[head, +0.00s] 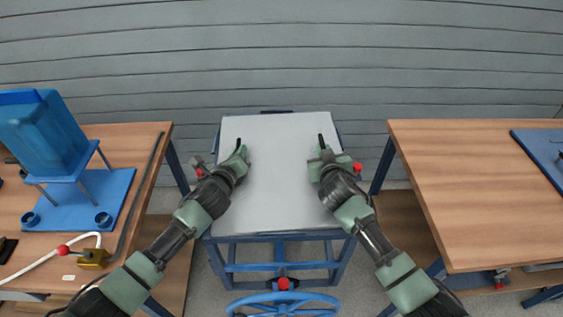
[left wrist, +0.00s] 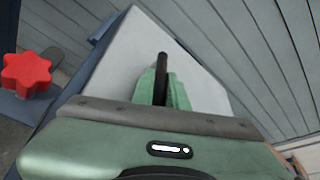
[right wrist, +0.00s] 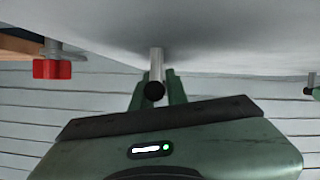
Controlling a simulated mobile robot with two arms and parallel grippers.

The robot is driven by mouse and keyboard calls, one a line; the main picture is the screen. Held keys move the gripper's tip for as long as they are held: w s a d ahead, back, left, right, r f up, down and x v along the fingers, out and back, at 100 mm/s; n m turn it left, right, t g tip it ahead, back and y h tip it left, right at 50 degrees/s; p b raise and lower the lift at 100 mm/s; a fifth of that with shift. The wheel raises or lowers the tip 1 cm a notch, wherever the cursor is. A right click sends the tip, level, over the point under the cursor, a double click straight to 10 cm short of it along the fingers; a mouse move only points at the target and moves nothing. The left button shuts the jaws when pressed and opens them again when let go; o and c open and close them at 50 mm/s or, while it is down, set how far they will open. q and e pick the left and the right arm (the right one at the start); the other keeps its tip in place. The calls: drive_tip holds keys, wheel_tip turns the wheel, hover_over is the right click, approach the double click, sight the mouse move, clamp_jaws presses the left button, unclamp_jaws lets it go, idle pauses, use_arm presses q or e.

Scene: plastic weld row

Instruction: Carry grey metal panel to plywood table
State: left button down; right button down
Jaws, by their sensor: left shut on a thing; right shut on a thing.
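The grey metal panel (head: 281,190) is a pale flat sheet over a blue frame stand (head: 278,236) in the middle of the head view. I cannot tell whether it rests on the frame or is slightly lifted. My left gripper (head: 241,156) is shut on a dark-tipped peg handle at the panel's left side; the black rod (left wrist: 163,75) shows in the left wrist view. My right gripper (head: 322,154) is shut on a similar peg (right wrist: 156,65) at the right side. Wood-topped tables stand left (head: 135,145) and right (head: 470,185); I cannot tell which is the plywood one.
The left table holds a blue hopper (head: 50,140), a blue mat and a brass-coloured block (head: 94,257). Red knobs flank the panel. A blue wheel (head: 283,303) is in front; a grey slatted wall is behind.

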use_arm(q)
drive_tip(key=shift+r, duration=0.2)
use_arm(e)
drive_tip(key=shift+r, duration=0.2)
idle(0.3)
